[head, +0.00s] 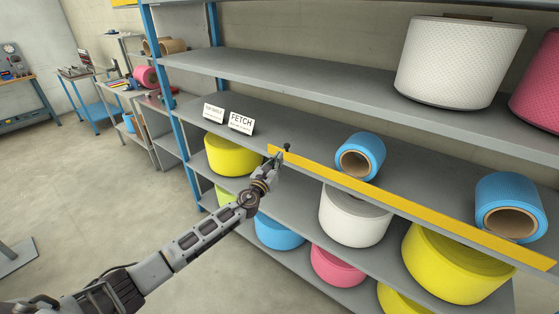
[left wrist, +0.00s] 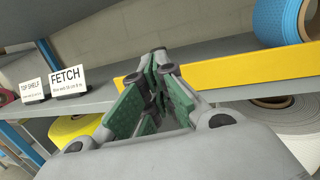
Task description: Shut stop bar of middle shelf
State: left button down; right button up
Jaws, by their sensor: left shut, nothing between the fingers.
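The yellow stop bar (head: 400,204) runs along the front edge of the middle shelf (head: 310,150), from near my left gripper to the far right. My right gripper is not in view.
Two blue rolls (head: 360,157) (head: 510,207) lie on the middle shelf behind the bar. FETCH (head: 240,122) and TOP SHELF (left wrist: 31,91) signs stand left of it. Large rolls fill the shelves above and below.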

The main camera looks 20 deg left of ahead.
pick_arm(q)
jog(key=s+a, duration=0.1)
jog(key=s, duration=0.7)
jog(key=shift+s+a, duration=0.25)
jog(key=shift+s, duration=0.1)
jog(key=shift+f, duration=0.1)
jog(key=shift+n, duration=0.3)
dwell(0.4)
